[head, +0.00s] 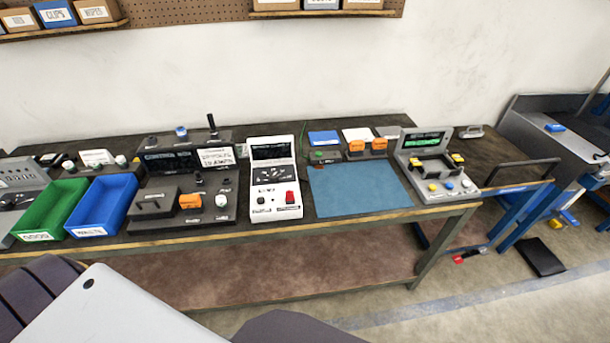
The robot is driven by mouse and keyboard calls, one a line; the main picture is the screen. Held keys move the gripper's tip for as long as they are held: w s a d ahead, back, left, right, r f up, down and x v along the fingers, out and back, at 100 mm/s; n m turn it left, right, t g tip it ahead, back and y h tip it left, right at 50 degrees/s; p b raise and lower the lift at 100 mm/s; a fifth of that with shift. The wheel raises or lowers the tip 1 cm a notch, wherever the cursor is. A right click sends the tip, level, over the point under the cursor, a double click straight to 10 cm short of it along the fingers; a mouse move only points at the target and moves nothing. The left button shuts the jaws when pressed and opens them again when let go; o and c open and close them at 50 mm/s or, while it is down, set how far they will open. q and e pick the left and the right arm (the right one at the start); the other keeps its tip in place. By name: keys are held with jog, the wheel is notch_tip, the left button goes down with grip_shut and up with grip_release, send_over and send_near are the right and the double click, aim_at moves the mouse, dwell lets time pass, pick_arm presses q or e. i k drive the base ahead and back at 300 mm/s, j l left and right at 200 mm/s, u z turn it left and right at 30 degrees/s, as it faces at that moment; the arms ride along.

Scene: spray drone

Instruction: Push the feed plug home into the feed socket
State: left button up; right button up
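I cannot make out a label for the feed plug or feed socket. An orange block (190,201) sits on the front of the dark control box (215,217), left of centre on the bench. Two more orange pieces, a left one (356,147) and a right one (379,144), sit on dark bases behind the blue mat (365,190). I cannot tell which of these, if any, is the feed plug, or whether one is seated. Neither of my grippers is in view.
The workbench (450,211) runs across the view. A green bin (48,212), a blue bin (103,208) and a white instrument (275,180) stand on it. A grey console (435,165) stands right of the mat. The mat is clear. A blue-framed cart (560,150) stands at right.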

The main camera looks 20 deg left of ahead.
aim_at(288, 196)
jog(key=u, duration=1.5)
jog(key=i+j+z, duration=0.65)
jog(key=j, duration=0.25)
jog(key=j+z, duration=0.2)
jog(key=j, duration=0.15)
jog(key=i+j+z, duration=0.2)
jog(key=j, duration=0.2)
